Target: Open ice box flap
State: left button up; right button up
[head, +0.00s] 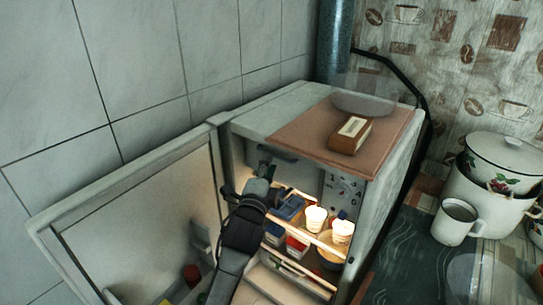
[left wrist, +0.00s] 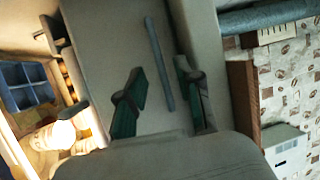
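The ice box flap (left wrist: 100,45) is a plain grey panel at the top of the open fridge. It looks shut in the left wrist view. Its long grey bar handle (left wrist: 154,50) also shows in the head view as a dark bar (head: 278,153) under the fridge's top edge. My left gripper (head: 262,176) is at the upper front of the fridge, close to the flap. In the left wrist view its two green-padded fingers (left wrist: 160,75) are apart, one on either side of the handle's line. Whether they touch it I cannot tell. My right gripper is out of view.
The fridge door (head: 140,220) stands wide open at the left. White cups (head: 315,218) and boxes sit on lit shelves below the flap. A brown box (head: 350,135) lies on top of the fridge. Enamel pots (head: 500,165) and a mug (head: 455,222) stand at the right.

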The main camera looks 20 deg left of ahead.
aim_at(277, 165)
pick_arm(q)
jog(key=shift+w+a+r, duration=0.1)
jog(key=shift+w+r, duration=0.05)
jog(key=shift+w, duration=0.7)
jog(key=shift+w+r, duration=0.1)
jog(key=shift+w, duration=0.7)
grip_shut()
